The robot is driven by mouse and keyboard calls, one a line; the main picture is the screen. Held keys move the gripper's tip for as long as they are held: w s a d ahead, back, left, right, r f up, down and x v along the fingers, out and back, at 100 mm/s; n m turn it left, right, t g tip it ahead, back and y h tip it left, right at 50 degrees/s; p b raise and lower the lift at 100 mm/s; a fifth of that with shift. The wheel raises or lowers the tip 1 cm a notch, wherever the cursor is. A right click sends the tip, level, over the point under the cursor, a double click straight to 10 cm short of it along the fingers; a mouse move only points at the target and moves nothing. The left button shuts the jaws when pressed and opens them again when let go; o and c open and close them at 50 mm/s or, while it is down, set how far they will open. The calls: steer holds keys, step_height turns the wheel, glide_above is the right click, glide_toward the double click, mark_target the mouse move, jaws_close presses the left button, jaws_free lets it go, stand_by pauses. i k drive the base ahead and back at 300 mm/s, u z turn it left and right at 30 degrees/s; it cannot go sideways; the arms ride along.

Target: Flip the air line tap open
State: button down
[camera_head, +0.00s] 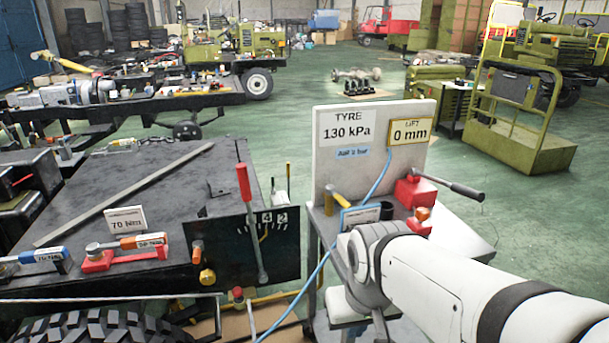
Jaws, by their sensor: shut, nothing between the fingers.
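A small stubby yellow lever (337,197) stands tilted on the grey trolley, left of the red jack, beside a small label card. A thin blue air hose (372,185) hangs from the white board down past the trolley's left side. I cannot tell for certain which fitting is the air line tap. A red-topped fitting (238,293) on a yellow pipe sits low at the left, near the hose. My white arm reaches in from the lower right, and its wrist covers part of the trolley front. My gripper's fingers do not show.
The white board (420,105) reads TYRE 130 kPa and LIFT 0 mm. A red jack (415,190) with a long handle stands on the trolley. A red-handled lever (246,190) rises by the dark chassis bench (170,180). Open green floor lies behind.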

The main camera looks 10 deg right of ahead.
mark_target(330, 189)
steer(key=u, duration=0.1)
steer(key=i, duration=0.85)
steer(key=z, duration=0.25)
